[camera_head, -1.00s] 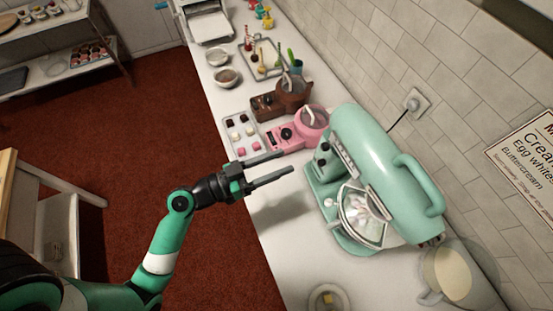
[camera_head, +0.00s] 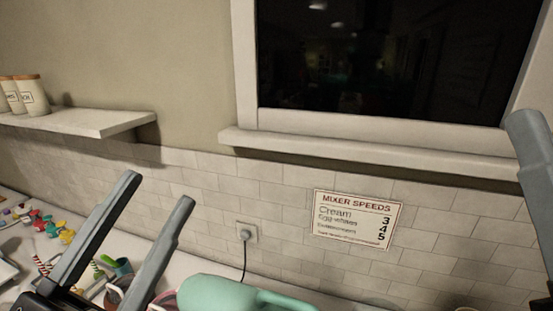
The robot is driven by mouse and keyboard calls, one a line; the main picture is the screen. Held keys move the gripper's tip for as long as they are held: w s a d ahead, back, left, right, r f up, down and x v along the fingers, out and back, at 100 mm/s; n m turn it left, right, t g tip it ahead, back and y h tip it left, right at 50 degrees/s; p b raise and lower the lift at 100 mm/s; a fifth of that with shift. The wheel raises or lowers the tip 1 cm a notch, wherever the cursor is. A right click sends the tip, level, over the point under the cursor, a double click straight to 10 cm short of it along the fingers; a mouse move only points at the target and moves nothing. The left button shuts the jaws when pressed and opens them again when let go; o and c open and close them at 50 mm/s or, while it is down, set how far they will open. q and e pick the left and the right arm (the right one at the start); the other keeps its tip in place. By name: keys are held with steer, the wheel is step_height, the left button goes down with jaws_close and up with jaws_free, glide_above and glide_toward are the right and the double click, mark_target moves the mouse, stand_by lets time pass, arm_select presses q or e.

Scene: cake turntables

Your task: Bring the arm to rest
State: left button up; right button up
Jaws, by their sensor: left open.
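My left gripper (camera_head: 158,188) is in the lower left of the head view. Its two long grey fingers point upward and stand well apart, with nothing between them. They appear in front of the counter and tiled wall and touch nothing that I can see. A single grey finger, apparently of my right gripper (camera_head: 532,140), enters at the right edge. Its other finger is out of frame, so its jaws cannot be judged.
The top of the mint-green mixer (camera_head: 222,296) shows at the bottom edge. Small colourful items (camera_head: 42,222) stand on the counter at left. A wall shelf (camera_head: 85,120) holds jars (camera_head: 30,95). A window sill (camera_head: 370,150), a mixer-speeds sign (camera_head: 353,218) and a plugged socket (camera_head: 246,233) are on the wall.

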arm_select(q)
steer(key=s+a+r+n+t+y, duration=0.45)
steer(key=a+r+n+y, duration=0.3)
steer(key=n+y, duration=0.25)
step_height(320, 180, up, 17)
steer(key=w+d+p, duration=0.1)
steer(key=p, duration=1.6)
steer(key=shift+h, duration=0.3)
steer(key=shift+d+r+t, duration=0.1)
steer(key=shift+t, duration=0.15)
step_height(320, 180, down, 20)
steer(key=b, duration=1.9)
steer(key=shift+b, duration=0.4)
